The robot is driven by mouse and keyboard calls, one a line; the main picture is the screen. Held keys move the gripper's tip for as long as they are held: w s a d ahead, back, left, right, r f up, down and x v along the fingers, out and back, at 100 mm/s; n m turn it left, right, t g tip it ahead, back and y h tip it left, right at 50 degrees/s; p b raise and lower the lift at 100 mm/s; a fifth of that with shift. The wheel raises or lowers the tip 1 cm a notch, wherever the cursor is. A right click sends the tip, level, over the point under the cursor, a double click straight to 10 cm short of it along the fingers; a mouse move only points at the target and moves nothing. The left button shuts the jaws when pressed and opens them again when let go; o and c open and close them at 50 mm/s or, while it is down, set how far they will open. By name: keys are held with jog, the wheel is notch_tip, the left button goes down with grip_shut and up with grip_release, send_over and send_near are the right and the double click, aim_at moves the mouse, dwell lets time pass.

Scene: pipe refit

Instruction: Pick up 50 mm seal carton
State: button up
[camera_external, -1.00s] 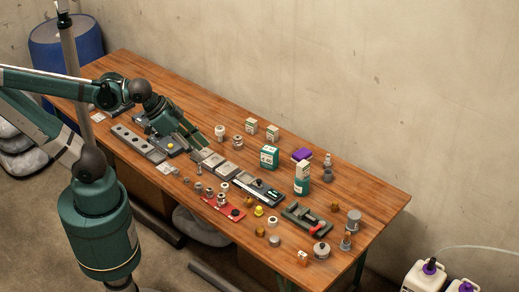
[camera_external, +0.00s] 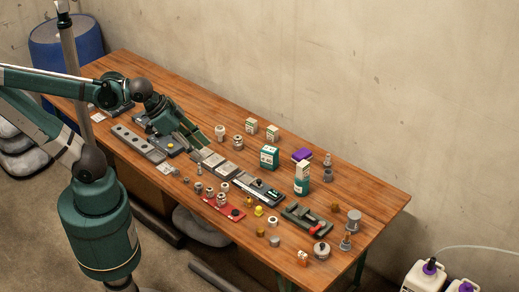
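Several cartons stand on the wooden table, and their labels are too small to read, so I cannot tell which is the 50 mm seal carton. Two small pale cartons with green stand toward the back, a left one (camera_external: 252,126) and a right one (camera_external: 272,133). A larger green-and-white carton (camera_external: 269,157) stands nearer the middle. A tall white carton (camera_external: 303,170) sits on or behind a green one (camera_external: 302,187). My gripper (camera_external: 200,142) points down and right over the table, left of all these cartons and apart from them. Its finger gap is not clear.
A white-topped jar (camera_external: 220,132) and a ribbed fitting (camera_external: 238,142) stand between my gripper and the cartons. Grey trays (camera_external: 222,167), a red plate (camera_external: 223,207), a green vise-like fixture (camera_external: 307,218) and small fittings crowd the front.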

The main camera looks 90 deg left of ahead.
jog(key=w+a+m+g, duration=0.3)
jog(key=w+a+m, duration=0.1)
jog(key=w+a, duration=1.65)
jog(key=m+h, duration=0.2)
jog(key=m, duration=0.1)
send_over(271, 127)
jog(key=w+d, duration=0.3)
jog(key=d, duration=1.1)
notch_tip(271, 127, down, 18)
jog(key=s+a+f, duration=0.1)
jog(key=a+f, duration=0.4)
jog(key=s+a+f+m, duration=0.1)
jog(key=a+f, duration=0.4)
jog(key=s+a+f+m+g+h, duration=0.1)
jog(key=s+a+f, duration=0.1)
jog(key=a+f, duration=0.3)
jog(key=shift+f+b, duration=0.2)
jog(key=shift+b, duration=0.15)
jog(key=shift+a+f, duration=0.2)
jog(key=shift+f, duration=0.1)
